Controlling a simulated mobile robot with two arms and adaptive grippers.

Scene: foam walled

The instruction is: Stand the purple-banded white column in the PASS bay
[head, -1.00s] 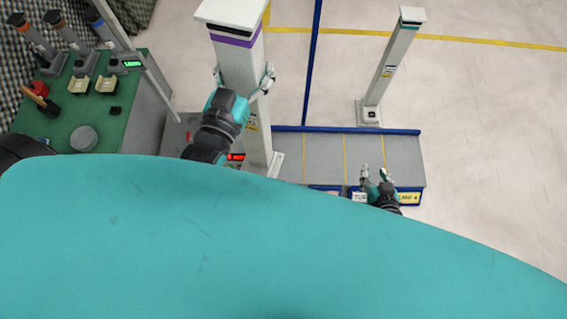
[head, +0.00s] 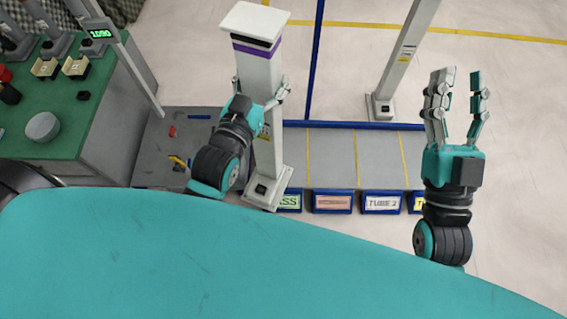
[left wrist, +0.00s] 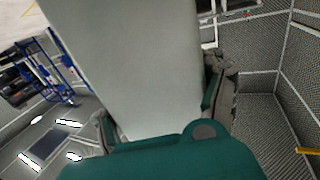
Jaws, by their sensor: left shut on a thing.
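The purple-banded white column (head: 261,75) is upright with a slight tilt in the head view. My left gripper (head: 261,97) is shut on its shaft below the purple band. The shaft also fills the middle of the left wrist view (left wrist: 125,65), between the fingers. The column's foot (head: 250,201) overlaps the left end of the grey bay platform and partly hides the PASS label (head: 290,202). I cannot tell if the foot touches the platform. The PASS bay (head: 293,160) is the leftmost bay. My right gripper (head: 459,100) is open and empty, fingers up, right of the platform.
A second white column (head: 402,60) stands behind the platform's blue rear rail (head: 350,125). A grey area with small tools (head: 190,140) lies left of the platform. The green table (head: 75,110) with a lit display (head: 100,33) is at left. Floor at right is clear.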

